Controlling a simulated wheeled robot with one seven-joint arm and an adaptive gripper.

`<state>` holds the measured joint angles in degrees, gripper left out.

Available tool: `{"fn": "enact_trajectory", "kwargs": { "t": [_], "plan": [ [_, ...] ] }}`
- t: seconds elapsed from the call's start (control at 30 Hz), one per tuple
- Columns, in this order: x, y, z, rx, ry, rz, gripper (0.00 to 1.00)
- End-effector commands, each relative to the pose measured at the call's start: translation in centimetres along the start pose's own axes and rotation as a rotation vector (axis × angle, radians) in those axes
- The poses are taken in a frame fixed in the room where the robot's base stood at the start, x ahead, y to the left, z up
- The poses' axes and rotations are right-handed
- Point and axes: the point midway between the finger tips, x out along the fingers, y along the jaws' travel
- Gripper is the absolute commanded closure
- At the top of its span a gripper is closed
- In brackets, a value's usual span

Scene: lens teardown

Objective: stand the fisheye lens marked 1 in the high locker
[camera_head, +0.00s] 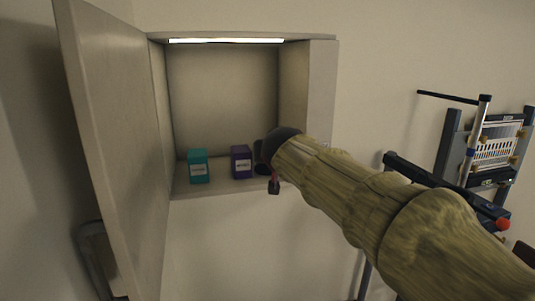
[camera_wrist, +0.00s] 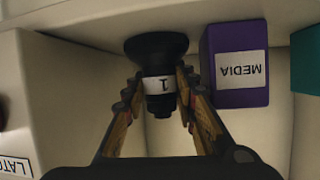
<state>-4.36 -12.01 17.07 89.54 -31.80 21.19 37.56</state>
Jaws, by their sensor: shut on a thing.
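The fisheye lens marked 1 (camera_wrist: 156,48) is black, with a white label reading 1. It sits between the two fingers of my gripper (camera_wrist: 158,82), which is shut on it. In the head view the dark lens (camera_head: 260,152) shows only in part, beside my arm's end, which hides most of my gripper (camera_head: 270,172). The high locker (camera_head: 222,90) is open and lit by a strip at its top. The lens is inside its right part, right of a purple box. I cannot tell whether the lens touches the locker floor.
A purple box (camera_head: 241,162) labelled MEDIA stands close beside the lens. A teal box (camera_head: 198,167) stands further left. The locker door (camera_head: 112,130) is swung open at left. The locker's right wall (camera_head: 320,95) is close to my arm. A rack (camera_head: 490,150) is at far right.

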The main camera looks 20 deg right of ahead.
Motion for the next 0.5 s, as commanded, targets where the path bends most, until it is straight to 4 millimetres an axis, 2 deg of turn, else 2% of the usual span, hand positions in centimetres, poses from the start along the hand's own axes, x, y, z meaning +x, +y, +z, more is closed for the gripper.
{"fn": "enact_trajectory", "kwargs": {
  "t": [0.07, 0.1, 0.23, 0.5],
  "plan": [
    [0.01, 0.0, 0.06, 0.0, 0.001, 0.0, 1.0],
    [0.05, 0.01, 0.13, 0.0, 0.0, 0.0, 0.71],
    [0.02, 0.01, 0.07, 0.0, 0.0, 0.0, 0.64],
    [0.01, 0.01, 0.03, 0.0, 0.0, 0.0, 0.64]
  ]
}}
